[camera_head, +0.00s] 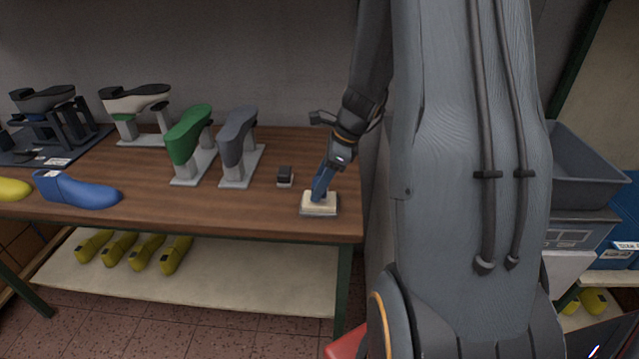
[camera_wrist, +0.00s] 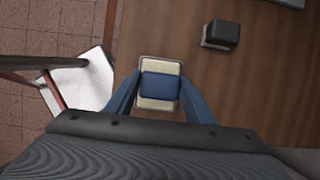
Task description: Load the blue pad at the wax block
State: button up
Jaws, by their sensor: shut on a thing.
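The wax block (camera_head: 316,207) is a cream slab in a shallow grey tray near the right front of the wooden bench. In the wrist view the wax block (camera_wrist: 160,67) shows at both ends of the blue pad (camera_wrist: 160,86), which lies across its middle from above. My gripper (camera_wrist: 161,84) has its two blue fingers on either side of the pad and is shut on it. In the head view my gripper (camera_head: 320,188) reaches down, tilted, right at the block. The pad's underside is hidden, so I cannot tell for certain whether it touches the wax.
A small dark block on a light base (camera_head: 285,176) stands just left of the wax. Green (camera_head: 190,140) and grey (camera_head: 238,138) lasts on stands are farther left. A blue last (camera_head: 78,190) lies at the front left. The bench's right edge is close to the wax.

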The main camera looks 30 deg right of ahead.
jog(key=shift+f, duration=0.6)
dwell(1.8)
notch_tip(320, 180, up, 7)
jog(key=p, duration=0.6)
jog(key=shift+r+p, duration=0.15)
jog(key=shift+p, duration=0.25)
dwell(0.6)
